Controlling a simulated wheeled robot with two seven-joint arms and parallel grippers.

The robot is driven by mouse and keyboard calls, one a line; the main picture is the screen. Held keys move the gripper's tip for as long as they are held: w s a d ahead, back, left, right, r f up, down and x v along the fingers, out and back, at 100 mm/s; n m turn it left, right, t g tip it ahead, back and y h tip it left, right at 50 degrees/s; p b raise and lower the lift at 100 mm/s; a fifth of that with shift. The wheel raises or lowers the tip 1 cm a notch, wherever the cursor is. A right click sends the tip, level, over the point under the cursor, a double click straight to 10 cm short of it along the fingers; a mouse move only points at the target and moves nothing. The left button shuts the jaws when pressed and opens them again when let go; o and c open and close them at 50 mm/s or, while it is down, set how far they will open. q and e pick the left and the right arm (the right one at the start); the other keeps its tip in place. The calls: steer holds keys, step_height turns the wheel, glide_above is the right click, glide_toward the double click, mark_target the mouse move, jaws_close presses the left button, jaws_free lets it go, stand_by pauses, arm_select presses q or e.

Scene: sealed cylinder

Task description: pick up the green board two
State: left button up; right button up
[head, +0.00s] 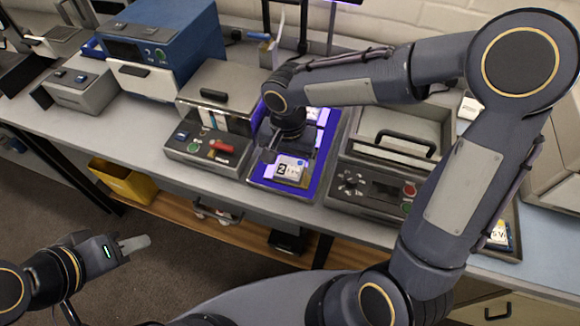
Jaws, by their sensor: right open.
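A small board marked "2" (292,168) lies in the front part of a blue-lit tray (257,180) on the bench. Its label side is white, and its green colour is not clear from here. My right gripper (286,150) points down over the tray, just behind the board's label. It is open, and the arm and wrist hide part of the tray. I cannot tell whether it touches the board. My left gripper (132,244) is low at the left, in front of the bench and away from the board. Its fingers show side-on, so their opening is unclear.
A blue box-shaped machine (165,45) is at the back left. A yellow bin (125,181) sits below the bench.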

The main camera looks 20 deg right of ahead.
mark_target(289, 171)
steer(key=shift+f, duration=1.45)
steer(key=shift+s+a, duration=0.1)
steer(key=c, duration=1.1)
steer(key=shift+r, duration=0.15)
